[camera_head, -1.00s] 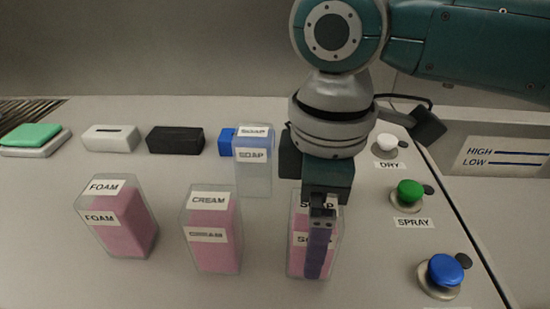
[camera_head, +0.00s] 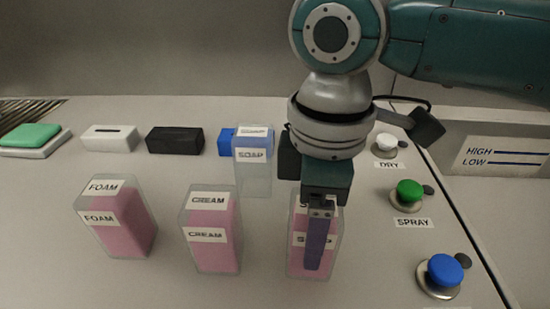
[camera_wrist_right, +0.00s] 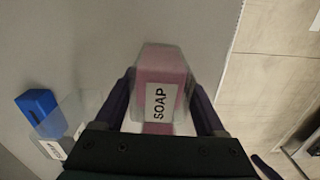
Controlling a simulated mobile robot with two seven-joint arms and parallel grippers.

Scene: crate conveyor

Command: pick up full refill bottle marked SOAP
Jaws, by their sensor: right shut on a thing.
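The full SOAP bottle (camera_head: 296,258) is clear with pink filling and stands upright on the counter at the front right of the bottles. It also shows in the right wrist view (camera_wrist_right: 165,62), with its SOAP label facing the camera. My right gripper (camera_head: 316,262) comes down from above and is shut on this bottle, one finger crossing its front and hiding part of the labels. In the right wrist view the two fingers lie on either side of the bottle. A second SOAP bottle (camera_head: 253,178), clear and looking empty, stands farther back. My left gripper is not in view.
A CREAM bottle (camera_head: 213,255) and a FOAM bottle (camera_head: 126,235) stand to the left. Behind are a blue block (camera_head: 226,142), a black block (camera_head: 175,140), a white box (camera_head: 109,138) and a green sponge-like pad (camera_head: 31,136). White, green (camera_head: 408,192) and blue (camera_head: 444,270) buttons line the right edge.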

